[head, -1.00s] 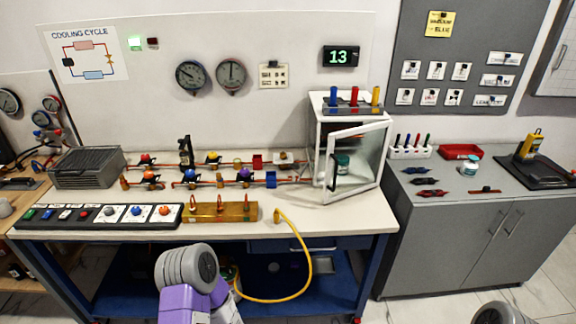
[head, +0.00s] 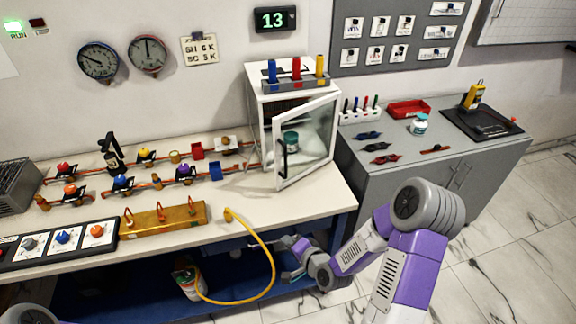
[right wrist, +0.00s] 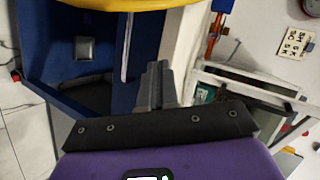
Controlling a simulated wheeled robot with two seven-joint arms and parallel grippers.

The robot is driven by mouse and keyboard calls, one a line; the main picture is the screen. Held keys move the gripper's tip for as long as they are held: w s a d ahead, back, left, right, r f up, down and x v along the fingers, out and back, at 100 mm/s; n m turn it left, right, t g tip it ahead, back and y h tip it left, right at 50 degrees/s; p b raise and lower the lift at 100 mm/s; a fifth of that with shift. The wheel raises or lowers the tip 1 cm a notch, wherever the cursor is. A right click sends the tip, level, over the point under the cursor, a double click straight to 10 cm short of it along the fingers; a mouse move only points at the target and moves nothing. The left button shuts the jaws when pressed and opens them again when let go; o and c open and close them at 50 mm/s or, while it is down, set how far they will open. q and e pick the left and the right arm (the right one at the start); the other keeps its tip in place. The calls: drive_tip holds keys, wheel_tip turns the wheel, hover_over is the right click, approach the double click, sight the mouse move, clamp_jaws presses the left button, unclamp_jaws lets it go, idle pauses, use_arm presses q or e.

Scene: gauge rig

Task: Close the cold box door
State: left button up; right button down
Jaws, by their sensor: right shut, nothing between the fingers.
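The cold box (head: 255,97) is a white-framed cabinet at the back right of the workbench. Its glass door (head: 305,108) stands open, swung out toward the front, with a dark upright handle (head: 284,162) on its left frame. A teal-labelled jar (head: 291,141) shows through the glass. My right gripper (head: 287,258) is shut and empty, below the bench's front edge and under the door, apart from it. In the right wrist view its closed fingers (right wrist: 159,85) point forward, with the white-framed box (right wrist: 235,86) to their right. My left gripper is out of view.
A yellow hose (head: 271,258) loops down over the bench's front edge, left of my right gripper. The grey cabinet (head: 357,165) stands right of the bench. Bottles (head: 296,69) stand on top of the cold box. Bare bench top lies in front of the box.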

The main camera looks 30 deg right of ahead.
drive_tip(key=d+r+m+t+h, duration=0.1)
drive_tip(key=d+r+m+t, duration=0.2)
drive_tip(key=r, duration=0.4)
drive_tip(key=d+r+m+t+h, duration=0.1)
drive_tip(key=d+r+t, duration=0.1)
drive_tip(key=d+r, duration=0.45)
use_arm(q)
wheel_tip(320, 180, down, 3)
drive_tip(key=b, duration=0.3)
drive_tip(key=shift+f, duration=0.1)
use_arm(e)
drive_tip(key=w+a+r, duration=0.1)
drive_tip(key=w, duration=1.2)
drive_tip(key=shift+w+r, duration=0.25)
drive_tip(key=shift+w, duration=0.1)
use_arm(q)
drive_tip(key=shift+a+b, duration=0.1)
drive_tip(key=shift+b, duration=0.2)
